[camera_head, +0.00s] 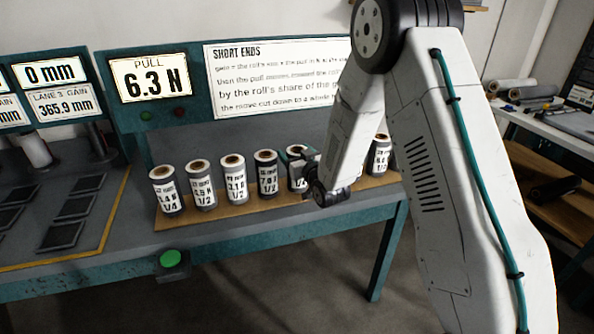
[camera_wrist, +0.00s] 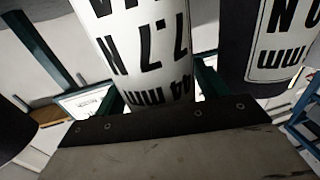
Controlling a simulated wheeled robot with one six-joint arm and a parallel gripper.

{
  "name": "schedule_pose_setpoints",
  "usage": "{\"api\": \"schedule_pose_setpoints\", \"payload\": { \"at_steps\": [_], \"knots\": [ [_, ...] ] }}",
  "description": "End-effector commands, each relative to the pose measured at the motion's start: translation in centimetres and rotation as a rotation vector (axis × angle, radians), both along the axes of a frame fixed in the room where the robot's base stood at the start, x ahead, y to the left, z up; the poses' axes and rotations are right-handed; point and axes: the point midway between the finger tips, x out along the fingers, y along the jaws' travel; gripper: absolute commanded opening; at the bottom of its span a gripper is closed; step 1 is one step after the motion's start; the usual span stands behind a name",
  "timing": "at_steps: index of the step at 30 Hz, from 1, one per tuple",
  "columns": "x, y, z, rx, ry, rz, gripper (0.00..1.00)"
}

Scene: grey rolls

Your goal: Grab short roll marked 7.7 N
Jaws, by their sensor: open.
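The short roll marked 7.7 N (camera_wrist: 148,45) stands large in the wrist view, its white label reading 7.7 N and 44 mm. My gripper (camera_wrist: 160,88) is open, with one green finger on each side of this roll. Whether the fingers touch it I cannot tell. In the head view my gripper (camera_head: 300,154) is at the row of short rolls, around the fifth from the left (camera_head: 296,184), which it and my arm partly hide.
Several similar rolls stand upright on a brown board, including one marked 7.0 N (camera_head: 266,174) just left of my gripper and another (camera_head: 380,155) to the right. A display (camera_head: 152,79) reads PULL 6.3 N. A green button (camera_head: 171,258) sits at the bench's front.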

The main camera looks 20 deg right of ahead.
Motion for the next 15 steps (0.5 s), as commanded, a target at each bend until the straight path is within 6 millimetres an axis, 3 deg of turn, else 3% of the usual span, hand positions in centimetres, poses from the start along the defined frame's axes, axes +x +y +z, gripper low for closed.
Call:
{"api": "schedule_pose_setpoints", "payload": {
  "at_steps": [8,14,15],
  "knots": [
    [0.56,0.08,-0.01,0.000,0.001,0.000,0.72],
    [0.54,0.08,-0.01,0.000,0.001,0.000,0.22],
    [0.55,0.08,0.02,0.000,0.000,0.000,0.21]
  ]
}}
